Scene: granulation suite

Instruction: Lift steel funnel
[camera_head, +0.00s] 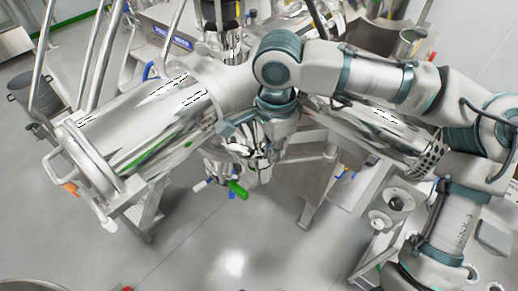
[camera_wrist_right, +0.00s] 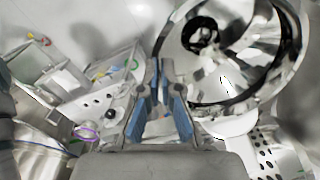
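The steel funnel (camera_wrist_right: 270,82) fills the upper right of the right wrist view as a wide, shiny round piece with a dark-edged rim and a dark round opening inside. My right gripper (camera_wrist_right: 161,66) has its blue-grey fingers close together at the funnel's left rim. One fingertip appears outside the rim and one inside, with the rim between them. In the head view my right gripper (camera_head: 240,133) points down at the centre, above shiny steel parts. The funnel cannot be told apart clearly there. My left gripper is out of view.
A large horizontal steel cylinder (camera_head: 135,130) with a handle lies close on the left. Another steel cylinder (camera_head: 380,135) is behind my right arm. A grey bin (camera_head: 38,95) stands at the far left. The floor (camera_head: 235,255) in front is clear.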

